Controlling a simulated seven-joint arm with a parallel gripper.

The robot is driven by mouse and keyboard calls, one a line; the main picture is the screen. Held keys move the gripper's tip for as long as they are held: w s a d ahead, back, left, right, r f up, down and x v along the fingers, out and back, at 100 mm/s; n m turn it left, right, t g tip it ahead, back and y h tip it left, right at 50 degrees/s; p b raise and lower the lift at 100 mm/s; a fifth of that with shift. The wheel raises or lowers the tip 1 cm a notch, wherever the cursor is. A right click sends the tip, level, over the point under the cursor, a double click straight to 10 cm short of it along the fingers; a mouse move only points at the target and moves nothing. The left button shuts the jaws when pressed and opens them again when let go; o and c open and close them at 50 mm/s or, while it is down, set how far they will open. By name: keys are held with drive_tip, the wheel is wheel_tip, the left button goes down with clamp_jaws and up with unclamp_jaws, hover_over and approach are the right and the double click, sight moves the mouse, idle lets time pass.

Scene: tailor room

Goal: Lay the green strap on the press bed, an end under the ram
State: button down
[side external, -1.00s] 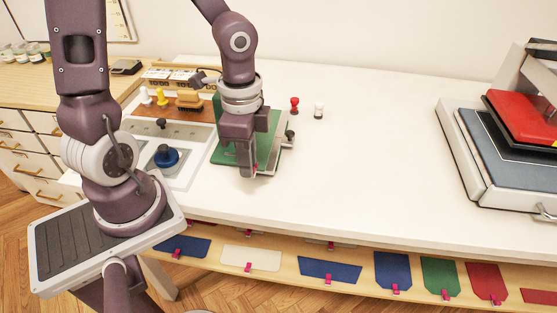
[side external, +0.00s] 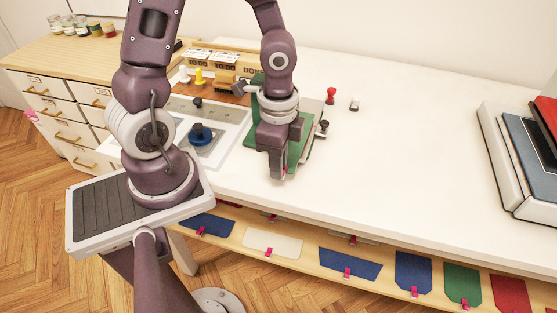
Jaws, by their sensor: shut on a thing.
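My gripper (side external: 281,174) points down over the front of a green flat board (side external: 302,146) on the white bench. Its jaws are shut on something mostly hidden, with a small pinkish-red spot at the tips. I cannot tell whether this is the strap. A green piece with a pink tab (side external: 462,282) lies on the shelf below the bench front. A press with a dark blue-grey bed (side external: 528,160) and a red upper part (side external: 547,112) stands at the right, cut off by the picture edge. A ram cannot be made out.
A white panel with a blue knob (side external: 200,133) lies left of my gripper. A red peg (side external: 331,95) and a white peg (side external: 354,103) stand behind right. Several blue, white and red pieces lie on the low shelf (side external: 225,235). The bench middle (side external: 410,140) is clear.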

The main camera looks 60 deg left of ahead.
drive_tip(key=shift+f, duration=0.55)
idle(0.4)
drive_tip(key=c, duration=1.3)
unclamp_jaws()
wheel_tip(320, 180, up, 7)
drive_tip(key=shift+r, duration=0.1)
drive_tip(key=shift+r, duration=0.1)
drive_tip(key=s+r+n+t, duration=0.2)
drive_tip(key=r+n, duration=0.1)
drive_tip(key=r, duration=0.1)
drive_tip(key=s+r+n+t, duration=0.1)
drive_tip(key=s+r+n, duration=0.2)
drive_tip(key=r, duration=0.2)
drive_tip(key=s+d+r+n+t, duration=0.1)
drive_tip(key=s+r+n+t, duration=0.1)
drive_tip(key=r+n, duration=0.1)
drive_tip(key=shift+s+d+r+t, duration=0.15)
drive_tip(key=shift+r+t, duration=0.15)
drive_tip(key=shift+r, duration=0.5)
